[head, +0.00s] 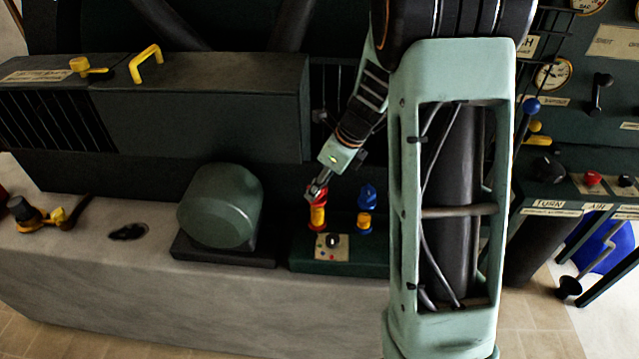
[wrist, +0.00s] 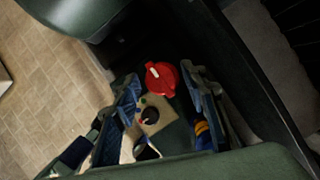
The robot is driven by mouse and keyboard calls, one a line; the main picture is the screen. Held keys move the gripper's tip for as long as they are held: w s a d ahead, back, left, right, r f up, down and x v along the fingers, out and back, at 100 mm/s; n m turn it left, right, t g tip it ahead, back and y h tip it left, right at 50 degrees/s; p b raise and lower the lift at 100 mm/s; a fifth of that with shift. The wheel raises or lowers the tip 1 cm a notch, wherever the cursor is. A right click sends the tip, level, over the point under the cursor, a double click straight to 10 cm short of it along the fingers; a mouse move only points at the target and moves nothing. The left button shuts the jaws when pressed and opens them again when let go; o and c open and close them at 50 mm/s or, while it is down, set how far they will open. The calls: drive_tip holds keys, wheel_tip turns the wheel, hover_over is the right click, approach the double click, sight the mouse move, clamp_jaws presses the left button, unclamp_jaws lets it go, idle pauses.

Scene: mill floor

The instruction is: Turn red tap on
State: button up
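The red tap (head: 317,192) stands on a dark green base on the plinth, its red handle above a yellow body. The blue tap (head: 366,194) stands to its right, also on a yellow body. My gripper (head: 319,182) comes down from the upper right and its end is at the red handle. In the wrist view the red handle (wrist: 162,80), with a white mark, lies between the tips of my two spread fingers. I cannot tell whether either finger touches it. My gripper hides part of the handle in the head view.
A small panel with a black knob (head: 332,240) sits in front of the taps. A rounded green motor housing (head: 221,207) stands to the left. A dark cabinet with a yellow handle (head: 146,63) rises behind. A gauge panel (head: 552,74) is at the right.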

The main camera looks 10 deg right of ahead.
drive_tip(key=c, duration=0.9)
drive_tip(key=shift+n, duration=0.4)
drive_tip(key=n, duration=0.2)
drive_tip(key=n+g+p, duration=0.1)
drive_tip(key=shift+w+d+r+n+g+y, duration=0.1)
drive_tip(key=shift+d+n+g+y, duration=0.05)
drive_tip(key=shift+n+g+y, duration=0.2)
drive_tip(key=n+g+p, duration=0.1)
drive_tip(key=n, duration=0.1)
drive_tip(key=n+p, duration=0.1)
drive_tip(key=n, duration=0.1)
drive_tip(key=shift+w+n+g, duration=0.15)
drive_tip(key=shift+n+g, duration=0.2)
drive_tip(key=n, duration=0.2)
drive_tip(key=n+g+p, duration=0.1)
drive_tip(key=n, duration=0.1)
drive_tip(key=shift+w+g, duration=0.15)
drive_tip(key=shift+g, duration=0.15)
drive_tip(key=shift+n+g+h+p, duration=0.25)
drive_tip(key=shift+n+g+h, duration=0.15)
drive_tip(key=shift+n, duration=0.8)
drive_tip(key=shift+n+g+h+p, duration=0.25)
drive_tip(key=shift+n+g+h, duration=0.1)
drive_tip(key=shift+n, duration=0.85)
